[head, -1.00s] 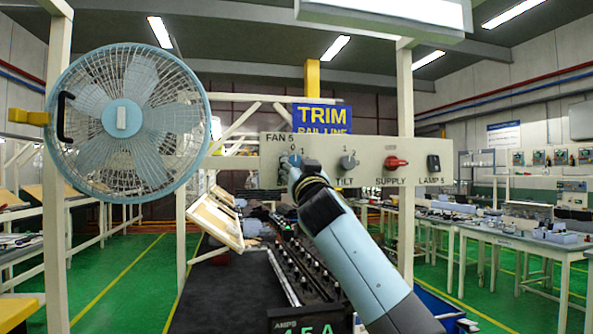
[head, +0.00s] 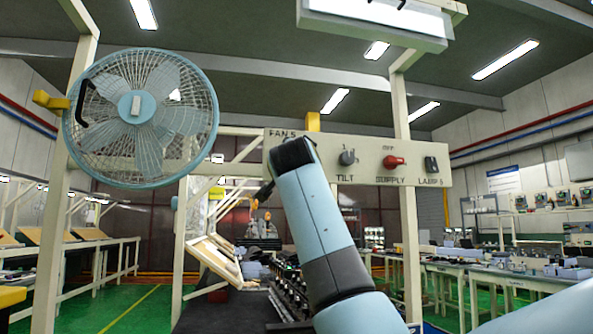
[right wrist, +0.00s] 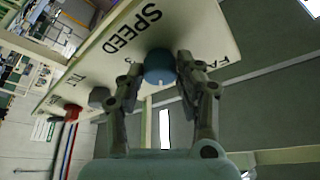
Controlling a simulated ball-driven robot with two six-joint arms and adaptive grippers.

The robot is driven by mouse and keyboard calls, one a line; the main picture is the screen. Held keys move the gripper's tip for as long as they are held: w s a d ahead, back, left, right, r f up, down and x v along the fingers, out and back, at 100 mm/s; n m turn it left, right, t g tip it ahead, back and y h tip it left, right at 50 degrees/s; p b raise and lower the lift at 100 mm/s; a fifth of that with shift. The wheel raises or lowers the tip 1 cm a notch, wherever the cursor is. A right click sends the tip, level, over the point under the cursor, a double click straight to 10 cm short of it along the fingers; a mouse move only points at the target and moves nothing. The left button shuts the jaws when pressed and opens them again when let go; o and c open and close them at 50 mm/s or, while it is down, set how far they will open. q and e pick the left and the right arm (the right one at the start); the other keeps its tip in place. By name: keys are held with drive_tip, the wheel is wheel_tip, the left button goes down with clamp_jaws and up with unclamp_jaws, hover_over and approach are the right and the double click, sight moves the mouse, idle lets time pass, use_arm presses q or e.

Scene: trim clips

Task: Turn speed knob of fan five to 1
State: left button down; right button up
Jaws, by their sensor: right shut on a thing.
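Fan five's control panel (head: 370,160) is a cream board with a tilt knob (head: 347,157), a red supply switch (head: 394,161) and a lamp switch (head: 431,163). The fan (head: 141,117), light blue and caged, is left of it. My right arm covers the speed knob in the head view. In the right wrist view the blue speed knob (right wrist: 158,70) sits by the "SPEED" lettering, and my right gripper (right wrist: 157,65) is shut on it, one finger each side. My left gripper is out of view.
A cream post (head: 404,200) stands behind the panel's right part, and a lamp housing (head: 375,22) hangs above. A yellow bracket (head: 50,101) is left of the fan. Workbenches stand farther back on both sides.

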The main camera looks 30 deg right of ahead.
drive_tip(key=shift+m, duration=0.3)
drive_tip(key=o, duration=1.1)
drive_tip(key=shift+o, duration=0.2)
drive_tip(key=v, duration=1.2)
drive_tip(key=shift+a, duration=0.15)
